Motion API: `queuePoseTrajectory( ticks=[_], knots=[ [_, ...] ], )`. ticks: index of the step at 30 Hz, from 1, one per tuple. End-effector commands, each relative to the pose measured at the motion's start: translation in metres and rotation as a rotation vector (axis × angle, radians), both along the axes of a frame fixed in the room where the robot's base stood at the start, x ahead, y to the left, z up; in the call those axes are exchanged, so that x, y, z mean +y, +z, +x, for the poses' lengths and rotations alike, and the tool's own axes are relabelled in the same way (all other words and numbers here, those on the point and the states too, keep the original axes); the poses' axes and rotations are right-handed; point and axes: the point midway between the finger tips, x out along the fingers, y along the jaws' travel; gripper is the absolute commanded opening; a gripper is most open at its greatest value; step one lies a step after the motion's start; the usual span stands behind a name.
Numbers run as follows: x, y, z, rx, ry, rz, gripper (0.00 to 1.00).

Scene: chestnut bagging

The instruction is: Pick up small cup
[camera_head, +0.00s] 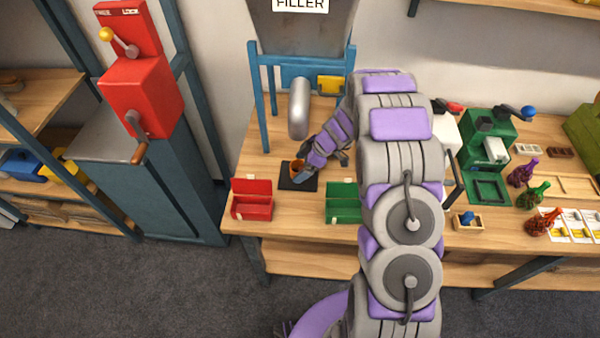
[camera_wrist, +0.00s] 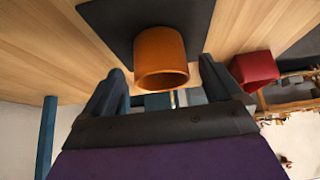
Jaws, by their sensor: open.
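The small cup (camera_head: 296,168) is orange-brown and stands on a black mat (camera_head: 287,184) on the wooden table, below the filler. In the wrist view the cup (camera_wrist: 162,55) is in the middle, with the dark mat (camera_wrist: 110,15) under it. My gripper (camera_head: 311,168) is at the cup's right side in the head view and hides part of it. In the wrist view my gripper (camera_wrist: 162,78) is open, with one dark finger on each side of the cup. Gaps show between the fingers and the cup, and I cannot tell how far the fingers reach along it.
A silver rounded cylinder (camera_head: 299,108) hangs just behind the cup, under the filler (camera_head: 302,25). A red box (camera_head: 252,206) and a green box (camera_head: 343,208) stand in front of the mat. A green machine (camera_head: 487,140) and several bottles stand on the right.

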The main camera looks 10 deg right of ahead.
Motion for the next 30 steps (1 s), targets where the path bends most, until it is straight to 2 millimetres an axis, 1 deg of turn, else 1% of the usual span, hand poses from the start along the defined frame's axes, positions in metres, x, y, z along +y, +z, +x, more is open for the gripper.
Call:
queuePoseTrajectory(
  ticks=[1,3,11,12,24,30],
  knots=[
    [0.0039,-0.0066,0.0004,0.002,0.001,0.001,0.93],
    [0.0059,-0.0106,0.0013,0.001,0.0,0.003,0.93],
    [0.0024,-0.0119,0.0021,0.0,-0.001,0.007,0.93],
    [0.0021,-0.0118,0.0022,0.0,-0.001,0.007,0.91],
    [0.0064,-0.0115,0.0022,0.0,0.0,0.003,0.53],
    [0.0044,-0.0116,0.0022,0.0,0.0,0.005,0.33]
  ],
)
